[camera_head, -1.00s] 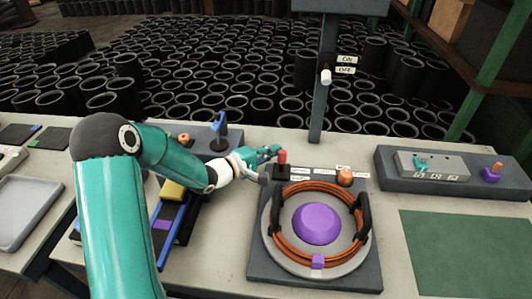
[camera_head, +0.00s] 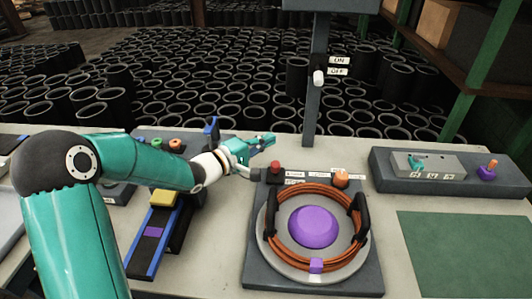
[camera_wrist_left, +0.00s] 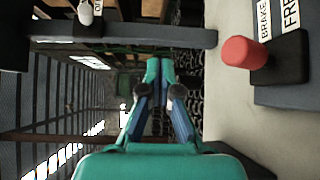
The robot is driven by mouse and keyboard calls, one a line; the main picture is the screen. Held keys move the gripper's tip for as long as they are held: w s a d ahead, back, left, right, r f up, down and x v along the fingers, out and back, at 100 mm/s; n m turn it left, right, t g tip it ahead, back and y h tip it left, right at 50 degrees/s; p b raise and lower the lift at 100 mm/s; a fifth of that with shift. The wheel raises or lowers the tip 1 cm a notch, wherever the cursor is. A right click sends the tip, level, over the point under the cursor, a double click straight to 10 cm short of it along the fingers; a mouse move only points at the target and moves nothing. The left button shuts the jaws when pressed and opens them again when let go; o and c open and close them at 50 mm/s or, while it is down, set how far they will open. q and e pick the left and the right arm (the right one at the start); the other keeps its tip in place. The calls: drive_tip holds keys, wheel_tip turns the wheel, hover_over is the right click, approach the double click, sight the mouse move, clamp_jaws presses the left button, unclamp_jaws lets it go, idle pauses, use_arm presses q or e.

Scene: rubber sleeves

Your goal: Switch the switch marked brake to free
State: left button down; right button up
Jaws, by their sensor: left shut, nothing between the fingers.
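The red switch knob (camera_head: 275,167) sits on a small dark base at the back left corner of the grey panel. The left wrist view shows the knob (camera_wrist_left: 245,53) beside a "BRAKE" label (camera_wrist_left: 264,19) and a "FREE" label (camera_wrist_left: 291,12). I cannot tell for sure which label the knob is set to. My left gripper (camera_head: 271,140) is shut and empty, just behind and above the knob in the head view, apart from it. In the left wrist view my left gripper (camera_wrist_left: 161,72) points past the knob. My right gripper is not in view.
The panel also carries an orange knob (camera_head: 341,180) and a purple dome (camera_head: 312,227) ringed by orange cable (camera_head: 284,192). A dark post (camera_head: 317,110) with an ON/OFF switch (camera_head: 319,77) stands behind. A grey control box (camera_head: 428,165) and green mat (camera_head: 465,250) lie right.

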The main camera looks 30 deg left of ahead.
use_arm(q)
wheel_tip(320, 180, up, 4)
drive_tip(key=shift+w+f, duration=0.1)
idle(0.6)
